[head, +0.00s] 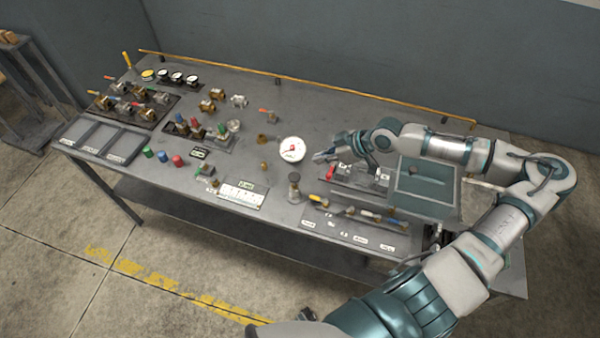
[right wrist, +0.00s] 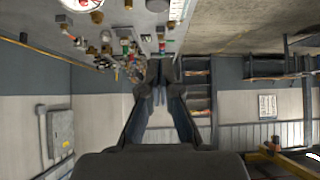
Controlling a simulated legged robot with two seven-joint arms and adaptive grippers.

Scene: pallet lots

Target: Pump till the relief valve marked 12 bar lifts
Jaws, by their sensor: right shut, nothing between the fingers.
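A white-faced round gauge (head: 291,149) with red on its dial stands near the middle of the grey bench; its reading is too small to tell. It also shows at the top edge of the right wrist view (right wrist: 82,4). No 12 bar marking is legible, so I cannot tell which is the relief valve or the pump. My right gripper (head: 322,156) is shut and empty, just right of the gauge above the bench; its fingers show in the right wrist view (right wrist: 160,75). My left gripper is not in view.
A teal box (head: 425,188) stands at the bench's right, beside my right arm. A divided tray (head: 103,140) lies at the left, near red, green and blue caps (head: 162,156). A labelled plate (head: 242,192) lies near the front edge. A yellow rail (head: 330,90) runs along the back.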

